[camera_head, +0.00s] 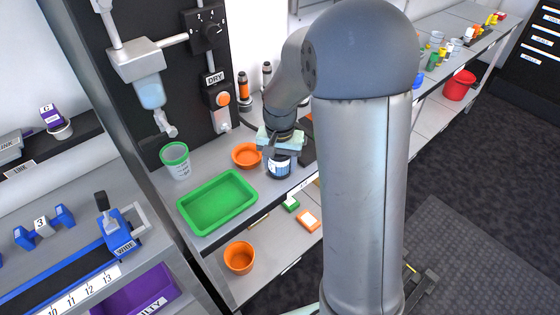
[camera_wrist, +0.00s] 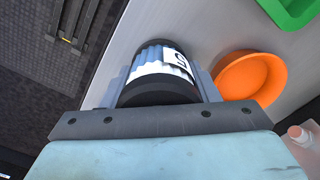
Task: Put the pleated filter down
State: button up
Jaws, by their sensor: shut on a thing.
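In the wrist view the filter (camera_wrist: 158,66) sits between the two fingers of my gripper (camera_wrist: 160,80). In the head view my gripper (camera_head: 280,150) points down over the grey counter (camera_head: 255,198), near its front edge, and is shut on the filter. I cannot tell whether the filter's underside touches the counter.
An orange bowl (camera_head: 246,155) stands close beside the filter, and it also shows in the wrist view (camera_wrist: 250,78). A green tray (camera_head: 218,202) lies to the left. A green-rimmed cup (camera_head: 175,160) stands behind the tray. Below is a shelf with an orange pot (camera_head: 239,257).

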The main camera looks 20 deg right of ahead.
jog(key=shift+f, duration=0.25)
jog(key=o, duration=1)
jog(key=shift+r, duration=0.1)
jog(key=shift+o, duration=0.2)
notch_tip(320, 180, up, 12)
jog(key=shift+f, duration=0.2)
jog(key=shift+s+r, duration=0.1)
jog(key=shift+r, duration=0.2)
jog(key=s+a+n, duration=0.2)
jog(key=s, duration=0.8)
jog(key=shift+f+n, duration=0.2)
jog(key=shift+n, duration=0.1)
jog(key=shift+o, duration=0.3)
jog(key=s+a+f+n, duration=0.1)
jog(key=s+f+n, duration=0.2)
jog(key=s, duration=0.8)
jog(key=shift+s+f, duration=0.4)
jog(key=shift+f, duration=0.1)
